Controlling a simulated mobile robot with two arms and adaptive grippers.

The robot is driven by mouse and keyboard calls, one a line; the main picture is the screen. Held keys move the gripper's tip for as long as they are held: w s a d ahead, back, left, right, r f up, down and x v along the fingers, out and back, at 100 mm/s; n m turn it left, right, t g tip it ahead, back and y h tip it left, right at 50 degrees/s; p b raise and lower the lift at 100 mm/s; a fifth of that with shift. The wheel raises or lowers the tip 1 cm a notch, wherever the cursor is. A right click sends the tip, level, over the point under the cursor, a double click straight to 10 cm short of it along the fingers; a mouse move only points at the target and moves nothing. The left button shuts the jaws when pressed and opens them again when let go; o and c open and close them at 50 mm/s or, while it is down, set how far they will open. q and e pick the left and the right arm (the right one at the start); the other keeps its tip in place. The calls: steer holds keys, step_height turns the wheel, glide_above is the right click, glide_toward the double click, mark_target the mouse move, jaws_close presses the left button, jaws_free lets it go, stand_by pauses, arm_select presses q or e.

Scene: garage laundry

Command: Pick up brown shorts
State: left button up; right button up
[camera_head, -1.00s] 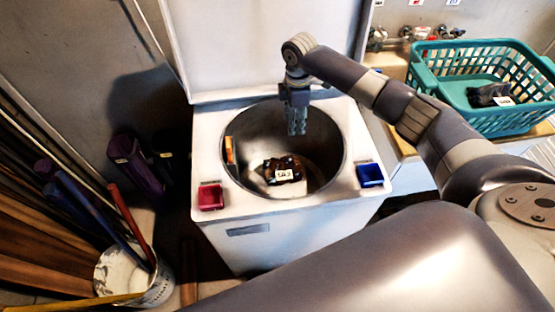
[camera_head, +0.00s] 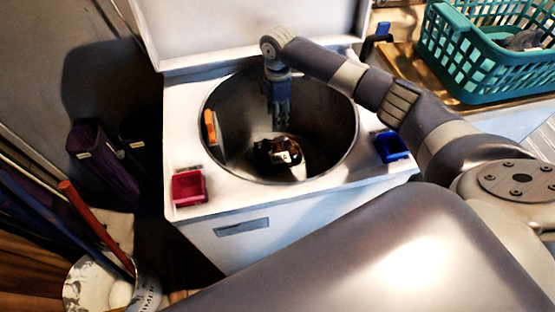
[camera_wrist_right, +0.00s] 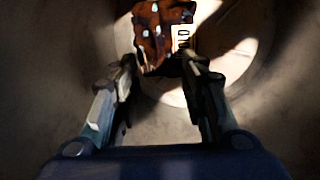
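The brown shorts (camera_head: 278,152) lie bunched at the bottom of the round tub (camera_head: 337,127) of a white top-loading washer. They carry a white tag with dark marks. My right gripper (camera_head: 279,124) points down inside the tub, just above the shorts and apart from them as far as I can tell. In the right wrist view the shorts (camera_wrist_right: 160,35) show beyond the fingertips, and the fingers of the right gripper (camera_wrist_right: 158,62) are spread apart with nothing between them. My left gripper is not in view.
The washer's raised lid (camera_head: 250,30) stands behind the tub. A red tray (camera_head: 188,187) and a blue tray (camera_head: 391,146) sit on its front rim. An orange item (camera_head: 211,131) is at the tub's left wall. A teal basket (camera_head: 470,60) stands at right, a bucket (camera_head: 110,285) at lower left.

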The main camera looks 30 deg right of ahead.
mark_target(277, 139)
step_height(277, 139, down, 13)
steer(key=shift+w+a+r+b, duration=0.15)
steer(key=shift+r+b, duration=0.05)
steer(key=shift+b, duration=0.45)
steer(key=shift+c, duration=0.2)
jaws_close()
